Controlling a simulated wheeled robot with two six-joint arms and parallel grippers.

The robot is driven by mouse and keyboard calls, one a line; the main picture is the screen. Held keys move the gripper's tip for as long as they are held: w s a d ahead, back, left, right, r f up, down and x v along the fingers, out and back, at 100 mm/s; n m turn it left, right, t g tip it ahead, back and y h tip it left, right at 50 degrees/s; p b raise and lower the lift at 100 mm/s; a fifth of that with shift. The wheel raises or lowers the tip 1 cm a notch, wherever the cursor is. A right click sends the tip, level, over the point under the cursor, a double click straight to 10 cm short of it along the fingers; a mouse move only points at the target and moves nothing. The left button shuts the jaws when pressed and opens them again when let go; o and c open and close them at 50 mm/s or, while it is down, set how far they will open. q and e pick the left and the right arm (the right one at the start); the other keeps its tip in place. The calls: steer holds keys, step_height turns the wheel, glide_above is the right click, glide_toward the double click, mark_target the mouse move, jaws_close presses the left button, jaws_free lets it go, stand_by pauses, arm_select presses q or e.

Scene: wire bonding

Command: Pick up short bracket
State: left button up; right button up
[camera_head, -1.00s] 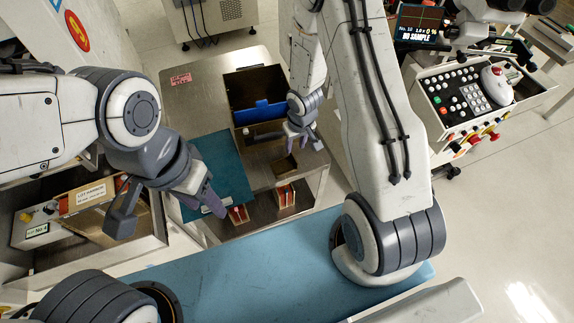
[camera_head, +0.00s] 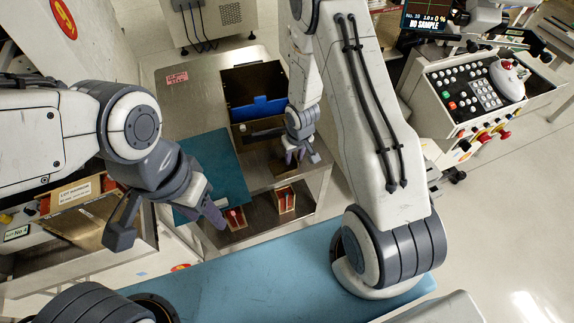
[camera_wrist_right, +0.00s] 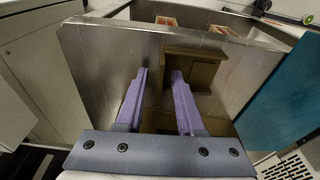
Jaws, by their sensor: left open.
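A brown bracket (camera_wrist_right: 205,73), likely the short bracket, stands on the metal cart in the right wrist view. My right gripper (camera_wrist_right: 158,74) is open just before it, with two purple fingers apart. The right fingertip overlaps the bracket's face; I cannot tell whether they touch. In the head view, my right gripper (camera_head: 300,156) is low over the cart's right side, and the bracket is mostly hidden by it.
The metal cart (camera_head: 190,98) carries a dark bin (camera_head: 252,85) with a blue part and a teal mat (camera_head: 222,170). Red-and-tan holders (camera_head: 285,199) sit on its lower shelf. A blue bench surface (camera_head: 255,262) lies in front. A control console (camera_head: 470,95) stands at right.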

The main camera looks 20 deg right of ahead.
jaws_close()
stand_by(1.2)
